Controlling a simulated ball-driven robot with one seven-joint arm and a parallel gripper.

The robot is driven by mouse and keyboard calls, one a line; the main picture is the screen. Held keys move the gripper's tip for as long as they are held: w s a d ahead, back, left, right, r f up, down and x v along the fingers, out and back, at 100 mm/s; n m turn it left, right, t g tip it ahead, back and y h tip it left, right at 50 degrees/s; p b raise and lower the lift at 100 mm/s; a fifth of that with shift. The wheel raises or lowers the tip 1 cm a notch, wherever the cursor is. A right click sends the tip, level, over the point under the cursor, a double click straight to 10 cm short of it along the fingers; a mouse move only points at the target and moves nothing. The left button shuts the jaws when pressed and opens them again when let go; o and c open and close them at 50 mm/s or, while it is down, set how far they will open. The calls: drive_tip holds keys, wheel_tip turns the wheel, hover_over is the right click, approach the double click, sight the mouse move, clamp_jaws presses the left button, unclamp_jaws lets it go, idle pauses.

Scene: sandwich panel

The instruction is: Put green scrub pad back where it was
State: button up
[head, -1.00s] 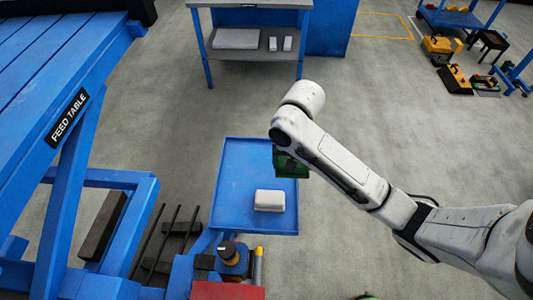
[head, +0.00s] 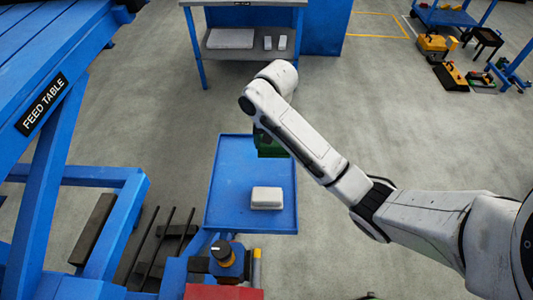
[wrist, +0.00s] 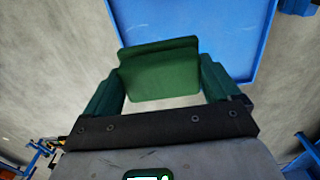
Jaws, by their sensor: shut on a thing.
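The green scrub pad (wrist: 160,72) is between the two green fingers of my gripper (wrist: 163,85) in the wrist view. My gripper is shut on it. In the head view my gripper (head: 269,145) is over the upper right part of the blue tray (head: 233,170), partly hidden behind my arm. The pad itself cannot be told apart from the green fingers there. The tray's blue surface (wrist: 215,30) also shows beyond the pad in the wrist view. I cannot tell the pad's exact height above the tray.
A white block (head: 267,198) lies on the tray's lower right part. The blue feed table (head: 48,60) stands at the left. A workbench (head: 248,55) with a grey slab and two small white blocks on its shelf stands behind. A black-and-yellow knob (head: 223,252) is in front of the tray.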

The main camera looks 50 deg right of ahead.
drive_tip(key=w+f+b, duration=0.1)
drive_tip(key=f+b, duration=0.1)
drive_tip(key=w+d+f+b, duration=0.1)
drive_tip(key=b, duration=0.1)
drive_tip(key=w+f+b, duration=0.2)
drive_tip(key=shift+d+f, duration=0.3)
drive_tip(key=shift+d, duration=0.05)
drive_tip(key=shift+w+f, duration=0.2)
drive_tip(key=shift+f, duration=1.45)
drive_tip(key=shift+f, duration=0.1)
drive_tip(key=o, duration=0.7)
drive_tip(key=shift+o, duration=0.2)
wheel_tip(320, 180, up, 12)
drive_tip(key=p, duration=0.6)
drive_tip(key=shift+p, duration=0.35)
